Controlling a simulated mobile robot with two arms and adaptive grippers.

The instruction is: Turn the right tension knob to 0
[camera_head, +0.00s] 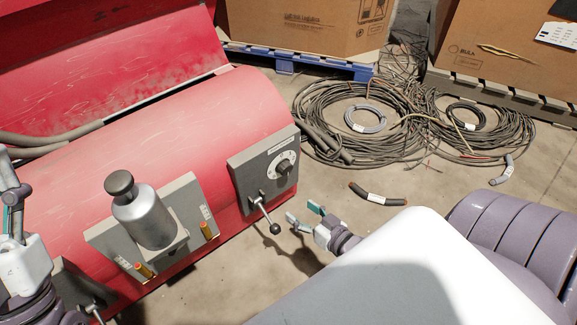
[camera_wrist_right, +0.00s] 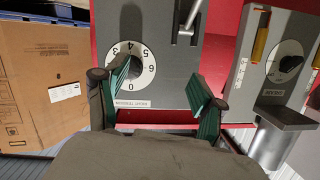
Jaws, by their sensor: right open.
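The right tension knob (camera_head: 284,168) is a dark knob on a white numbered dial, on a grey panel (camera_head: 240,180) of the red machine. In the right wrist view the dial (camera_wrist_right: 122,50) appears upside down, and I cannot read the knob's setting. My right gripper (camera_head: 303,213) is open and empty, apart from the knob, below and to its right in the head view. In the right wrist view its teal fingers (camera_wrist_right: 160,88) are spread, with the dial between and beyond them, nearer the left finger. My left gripper (camera_head: 14,195) is partly in view at the left edge; its jaw state is unclear.
A lever with a black ball (camera_head: 275,229) juts out below the knob, close to my right gripper. A silver cylinder with a dark cap (camera_head: 148,216) stands on the neighbouring panel. Coiled cables (camera_head: 365,125), a short cable piece (camera_head: 376,195) and cardboard boxes (camera_head: 310,25) lie beyond.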

